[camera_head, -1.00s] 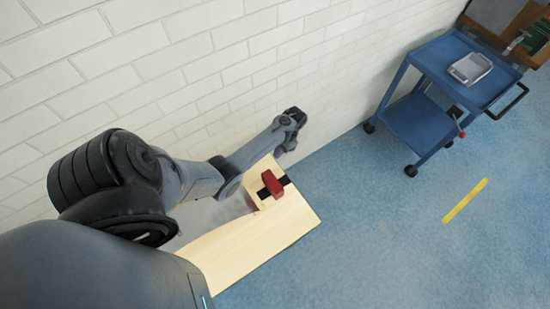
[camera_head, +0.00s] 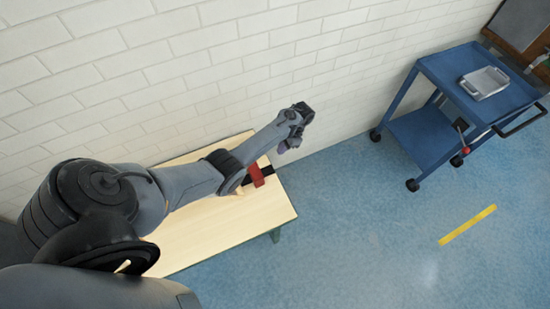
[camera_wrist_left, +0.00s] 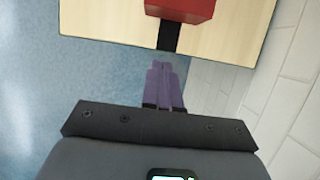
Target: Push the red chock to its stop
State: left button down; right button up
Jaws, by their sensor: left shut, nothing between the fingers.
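The red chock (camera_head: 256,175) sits on a black strip (camera_head: 279,169) near the right end of the light wooden table (camera_head: 220,233). My left arm partly covers the chock in the head view. In the left wrist view the chock (camera_wrist_left: 181,9) is at the top edge, cut off, with the black strip (camera_wrist_left: 168,36) running from it to the table edge. My left gripper (camera_wrist_left: 163,66) has its purple fingers together and empty. It is beyond the table's edge, apart from the chock and in line with the strip. In the head view the gripper (camera_head: 283,147) is near the wall.
A white brick wall (camera_head: 200,65) runs behind the table. A blue cart (camera_head: 435,75) with a grey tray (camera_head: 484,82) stands at the upper right. The blue floor (camera_head: 350,230) is clear right of the table, with a yellow strip (camera_head: 467,225) on it.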

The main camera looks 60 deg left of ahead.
aim_at(255, 172)
pick_arm(q)
jog(key=s+f+b, duration=0.3)
jog(key=s+f, duration=0.4)
jog(key=f, duration=0.1)
jog(key=shift+s+a+f+b, duration=0.2)
jog(key=shift+s+a+b, duration=0.05)
jog(key=shift+a+b, duration=0.1)
